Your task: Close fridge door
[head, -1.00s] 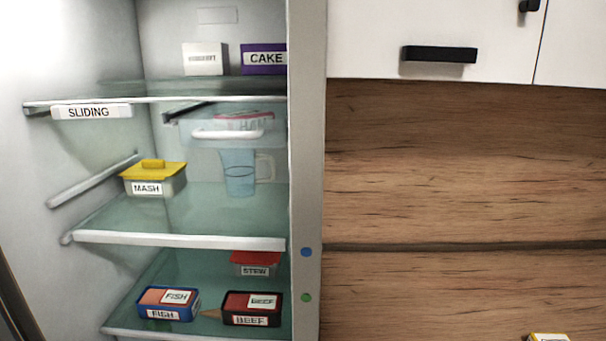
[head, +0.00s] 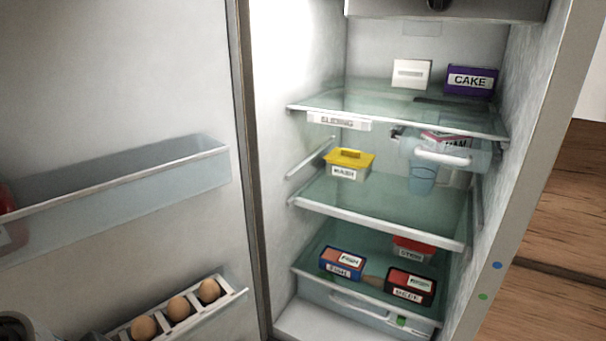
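The fridge door (head: 120,90) stands wide open on the left in the head view, its inner side facing me. It is hinged along the left edge of the fridge body. The fridge interior (head: 290,130) is lit and open to view. A dark piece at the bottom left corner seems to be part of my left arm, in front of the door's lower shelf. Neither gripper's fingers can be seen.
The door carries a clear bin (head: 130,190) and an egg rack (head: 185,310) with several eggs. Glass shelves (head: 400,200) hold a cake box (head: 471,80), a mash tub (head: 349,164), and fish (head: 342,263) and beef (head: 409,286) packs. Wood splashback (head: 565,230) is at right.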

